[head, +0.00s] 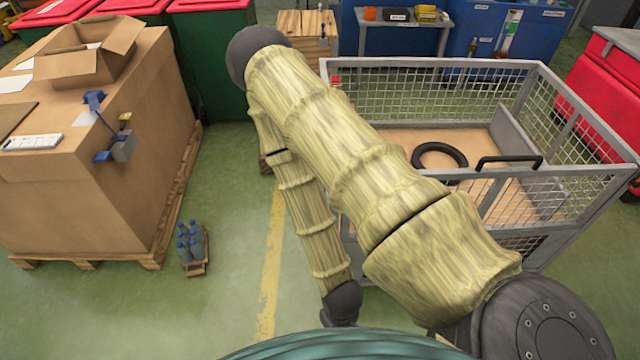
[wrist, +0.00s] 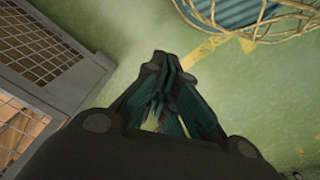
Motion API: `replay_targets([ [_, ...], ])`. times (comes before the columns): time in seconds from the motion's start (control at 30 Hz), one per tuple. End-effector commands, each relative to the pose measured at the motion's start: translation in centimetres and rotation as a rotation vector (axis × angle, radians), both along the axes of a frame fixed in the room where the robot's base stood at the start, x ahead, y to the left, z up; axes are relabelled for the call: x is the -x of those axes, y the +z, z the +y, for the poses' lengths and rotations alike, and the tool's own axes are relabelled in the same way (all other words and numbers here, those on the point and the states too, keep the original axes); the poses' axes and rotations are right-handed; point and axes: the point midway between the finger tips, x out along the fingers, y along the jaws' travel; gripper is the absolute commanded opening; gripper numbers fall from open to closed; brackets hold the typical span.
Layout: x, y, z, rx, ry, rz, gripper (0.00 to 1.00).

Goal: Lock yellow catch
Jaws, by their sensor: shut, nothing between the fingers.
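I cannot make out a yellow catch in either view. A grey mesh-sided cage cart (head: 455,172) stands at the right in the head view, with a black handle (head: 509,160) on its near rail. My arm hides its near left part. The cart's frame and mesh also show at the left in the wrist view (wrist: 62,50). My gripper (wrist: 162,62) is shut and empty, pointing over the green floor beside the cart. In the head view its dark end (head: 342,305) shows low at the cart's left, partly cut off from sight.
A cardboard-covered pallet load (head: 95,190) stands at the left, with a small crate of blue-capped bottles (head: 193,248) beside it. A black ring (head: 440,156) lies in the cart.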

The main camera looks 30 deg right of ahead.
Motion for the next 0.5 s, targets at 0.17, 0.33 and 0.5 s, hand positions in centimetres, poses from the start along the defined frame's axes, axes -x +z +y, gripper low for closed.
replay_targets([
  [0.17, 0.0, 0.1, 0.0, 0.001, 0.002, 0.001, 0.00],
  [0.33, -2.4, 0.5, -0.7, 0.020, 0.048, -0.004, 0.00],
  [0.5, -8.4, 2.2, -2.7, 0.072, 0.165, -0.003, 0.00],
])
